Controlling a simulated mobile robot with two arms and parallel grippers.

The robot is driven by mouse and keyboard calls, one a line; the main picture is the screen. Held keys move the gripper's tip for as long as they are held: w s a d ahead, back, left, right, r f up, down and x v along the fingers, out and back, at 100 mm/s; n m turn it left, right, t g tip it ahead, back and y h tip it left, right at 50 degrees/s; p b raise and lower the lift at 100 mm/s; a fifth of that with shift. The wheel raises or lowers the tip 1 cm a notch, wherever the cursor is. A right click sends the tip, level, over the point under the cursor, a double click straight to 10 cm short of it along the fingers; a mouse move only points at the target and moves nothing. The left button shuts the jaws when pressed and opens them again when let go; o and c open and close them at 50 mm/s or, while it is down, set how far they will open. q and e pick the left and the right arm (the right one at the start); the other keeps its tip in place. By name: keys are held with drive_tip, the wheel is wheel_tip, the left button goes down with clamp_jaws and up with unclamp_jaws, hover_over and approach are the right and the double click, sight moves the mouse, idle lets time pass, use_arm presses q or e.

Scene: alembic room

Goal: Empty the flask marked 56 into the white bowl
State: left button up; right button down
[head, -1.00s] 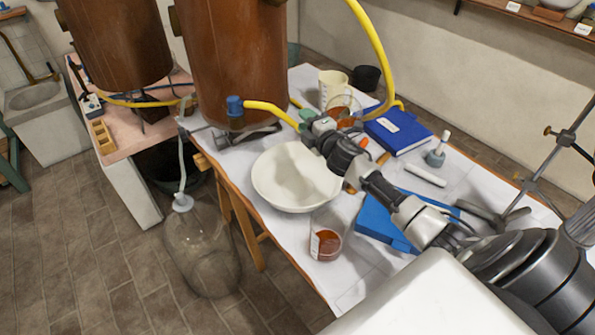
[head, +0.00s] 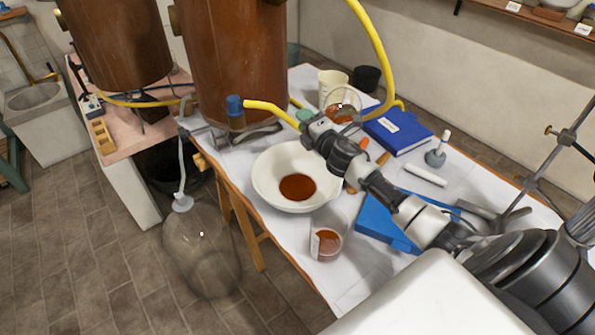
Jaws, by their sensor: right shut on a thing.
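The white bowl (head: 268,172) stands on the white-topped table, with a pool of red-brown liquid (head: 297,187) in its bottom. My right gripper (head: 318,123) is shut at the bowl's far right side; its fingertips are largely hidden by its own wrist. A clear round glass vessel (head: 345,97) with red-brown colour low in it shows just behind the gripper and seems to be what it holds; its marking is hidden. Another clear glass vessel (head: 327,241) with red-brown liquid and a pale label stands nearer me; the label is unreadable. My left gripper is out of view.
A cream jug (head: 331,82) and a dark pot (head: 366,77) stand behind. A yellow hose (head: 272,110) ends near the gripper. A large glass bottle (head: 202,258) stands on the floor.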

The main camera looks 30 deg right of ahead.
drive_tip(key=shift+n, duration=0.3)
drive_tip(key=shift+a+n, duration=0.1)
drive_tip(key=shift+n, duration=0.4)
drive_tip(key=shift+a+n, duration=0.15)
drive_tip(key=shift+n, duration=0.75)
